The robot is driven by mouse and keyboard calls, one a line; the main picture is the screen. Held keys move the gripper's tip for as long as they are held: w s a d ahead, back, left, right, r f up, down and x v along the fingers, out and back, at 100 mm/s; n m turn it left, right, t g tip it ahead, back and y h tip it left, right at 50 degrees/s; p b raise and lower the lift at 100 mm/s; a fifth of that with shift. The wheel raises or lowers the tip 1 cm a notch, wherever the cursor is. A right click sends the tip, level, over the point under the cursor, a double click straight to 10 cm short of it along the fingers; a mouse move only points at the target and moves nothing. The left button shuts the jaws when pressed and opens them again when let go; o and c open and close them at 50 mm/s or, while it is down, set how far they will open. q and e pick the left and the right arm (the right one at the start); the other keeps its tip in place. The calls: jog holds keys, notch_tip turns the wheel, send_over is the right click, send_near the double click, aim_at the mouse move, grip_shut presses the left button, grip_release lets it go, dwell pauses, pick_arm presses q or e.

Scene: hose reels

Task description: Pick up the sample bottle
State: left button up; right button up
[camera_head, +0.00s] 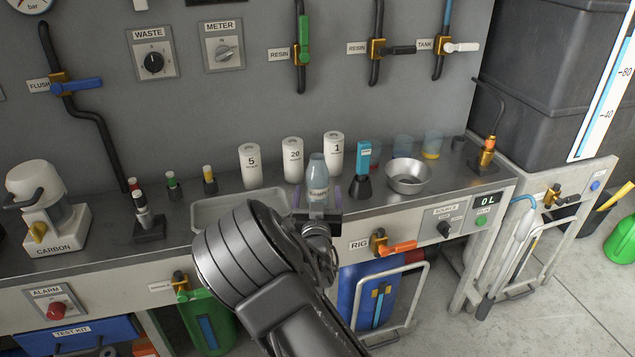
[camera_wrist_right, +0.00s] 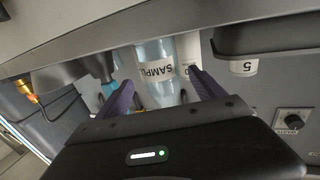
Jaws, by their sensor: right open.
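The sample bottle (camera_head: 317,172) is a pale blue translucent bottle with a white band, upright near the bench's front edge. In the right wrist view the bottle (camera_wrist_right: 157,68) shows its SAMPLE label. My right gripper (camera_head: 317,199) is at the bottle from the front. Its two purple fingers are open, one on each side of the bottle, and in the right wrist view the gripper (camera_wrist_right: 163,92) shows gaps beside it. I cannot tell whether either finger touches it. My arm hides part of the bench front. My left gripper is not in view.
White canisters (camera_head: 293,160) numbered 5, 20 and 1 stand behind the bottle. A shallow grey tray (camera_head: 214,213) lies to the left. Clear cups stand farther back right.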

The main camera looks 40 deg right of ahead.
aim_at(318, 177)
jog(key=shift+x, duration=1.3)
jog(key=shift+x, duration=2.65)
jog(key=c, duration=1.7)
